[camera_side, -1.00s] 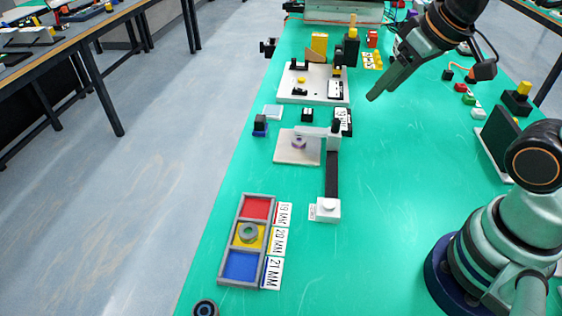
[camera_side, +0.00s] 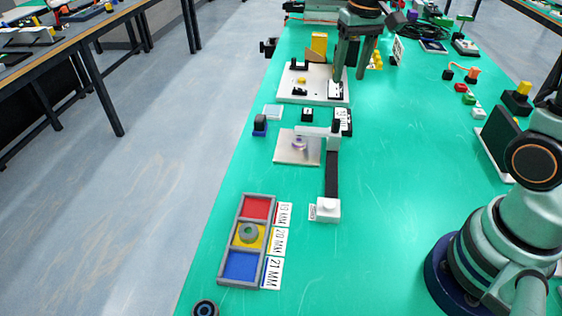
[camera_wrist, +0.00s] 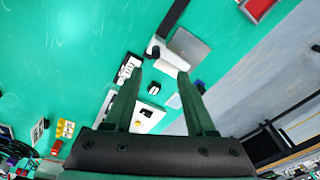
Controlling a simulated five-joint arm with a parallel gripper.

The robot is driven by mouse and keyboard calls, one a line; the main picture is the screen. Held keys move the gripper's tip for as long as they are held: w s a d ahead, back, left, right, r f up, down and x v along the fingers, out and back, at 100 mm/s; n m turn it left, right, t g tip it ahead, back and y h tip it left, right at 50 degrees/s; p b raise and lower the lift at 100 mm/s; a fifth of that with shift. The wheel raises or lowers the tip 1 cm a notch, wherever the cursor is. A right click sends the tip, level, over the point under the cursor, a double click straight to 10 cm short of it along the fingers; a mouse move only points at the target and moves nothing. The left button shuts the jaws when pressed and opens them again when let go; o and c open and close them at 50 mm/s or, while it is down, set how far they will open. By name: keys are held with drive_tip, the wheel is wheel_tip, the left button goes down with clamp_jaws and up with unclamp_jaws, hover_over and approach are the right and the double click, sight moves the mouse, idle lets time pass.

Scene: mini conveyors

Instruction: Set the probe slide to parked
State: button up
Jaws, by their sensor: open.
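The probe slide appears as a dark rail (camera_side: 331,178) with a white end block (camera_side: 327,209) at its near end and a pale arm (camera_side: 315,131) at its far end. This arm reaches left over a pale pad (camera_side: 285,147), where a small ring (camera_side: 299,143) sits beneath it. A small label beside the end block is unreadable. My gripper (camera_side: 350,76) is open and empty above the white plate beyond the slide. In the wrist view, my gripper (camera_wrist: 160,75) points toward the slide's pale arm (camera_wrist: 164,52), apart from it, with the rail (camera_wrist: 172,17) beyond.
A three-compartment tray (camera_side: 221,268) stands near left, with a grey ring (camera_side: 249,233) in its yellow compartment. The white plate (camera_side: 295,97) carries small parts. A black block (camera_side: 307,115) and a white-and-black sign (camera_side: 343,121) stand between plate and slide. Mat right of the rail is clear.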

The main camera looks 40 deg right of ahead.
sight(337, 120)
drive_tip(key=shift+m+g, duration=0.5)
drive_tip(key=shift+g, duration=0.1)
drive_tip(key=w+f, duration=0.1)
drive_tip(key=f, duration=0.4)
drive_tip(key=w+d+f, duration=0.1)
drive_tip(key=f, duration=0.9)
drive_tip(key=shift+w+d+f, duration=0.15)
drive_tip(key=shift+w, duration=0.25)
clamp_jaws()
